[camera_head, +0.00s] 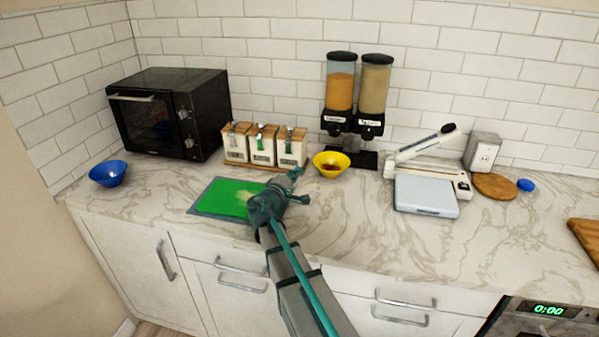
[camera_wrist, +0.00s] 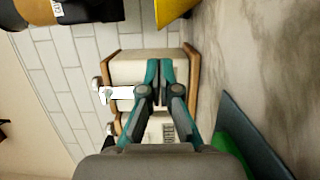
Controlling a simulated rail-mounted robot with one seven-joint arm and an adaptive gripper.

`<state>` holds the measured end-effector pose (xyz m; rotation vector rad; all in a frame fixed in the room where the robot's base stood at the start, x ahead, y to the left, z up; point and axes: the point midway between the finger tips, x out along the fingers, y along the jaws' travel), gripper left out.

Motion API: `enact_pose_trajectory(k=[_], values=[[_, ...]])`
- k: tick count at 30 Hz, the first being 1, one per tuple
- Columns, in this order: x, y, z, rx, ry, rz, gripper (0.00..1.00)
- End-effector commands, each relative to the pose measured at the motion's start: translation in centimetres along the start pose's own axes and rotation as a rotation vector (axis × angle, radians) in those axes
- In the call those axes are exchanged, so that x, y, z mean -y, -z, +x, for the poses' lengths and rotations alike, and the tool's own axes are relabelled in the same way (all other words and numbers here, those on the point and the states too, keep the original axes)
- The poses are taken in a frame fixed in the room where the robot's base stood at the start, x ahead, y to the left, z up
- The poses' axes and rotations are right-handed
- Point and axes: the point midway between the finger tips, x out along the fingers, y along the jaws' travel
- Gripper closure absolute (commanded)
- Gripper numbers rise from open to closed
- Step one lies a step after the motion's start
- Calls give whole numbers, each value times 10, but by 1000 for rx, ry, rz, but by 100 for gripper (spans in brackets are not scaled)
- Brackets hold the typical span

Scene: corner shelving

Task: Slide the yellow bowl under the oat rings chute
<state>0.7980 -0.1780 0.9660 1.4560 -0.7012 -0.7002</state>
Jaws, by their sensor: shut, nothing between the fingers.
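The yellow bowl (camera_head: 333,174) stands upright on the counter in front of the twin dispenser, nearest its left chute (camera_head: 336,120). Something brownish shows inside the bowl. Part of the bowl also shows at the top of the wrist view (camera_wrist: 172,9). The left hopper (camera_head: 341,85) holds orange pieces and the right hopper (camera_head: 374,88) holds beige ones. The chute labels are too small to read, so I cannot tell which is oat rings. My gripper (camera_head: 297,174) is shut and empty, just left of the bowl and apart from it. Its fingertips meet in the wrist view (camera_wrist: 160,70).
Lidded canisters (camera_head: 262,146) on a wooden tray stand behind and left of my gripper. A green board (camera_head: 222,198) lies to the left, with a blue bowl (camera_head: 108,174) and black oven (camera_head: 168,112) beyond. A white sealer-like device (camera_head: 428,190) stands right; the front middle counter is clear.

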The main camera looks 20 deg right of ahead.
Motion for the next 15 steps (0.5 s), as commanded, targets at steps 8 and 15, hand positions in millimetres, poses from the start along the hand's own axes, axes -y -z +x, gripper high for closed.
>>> enact_pose_trajectory(k=[8,15], values=[[-3,2,49,1,0,-1,100],[-1,1,73,0,0,-2,100]])
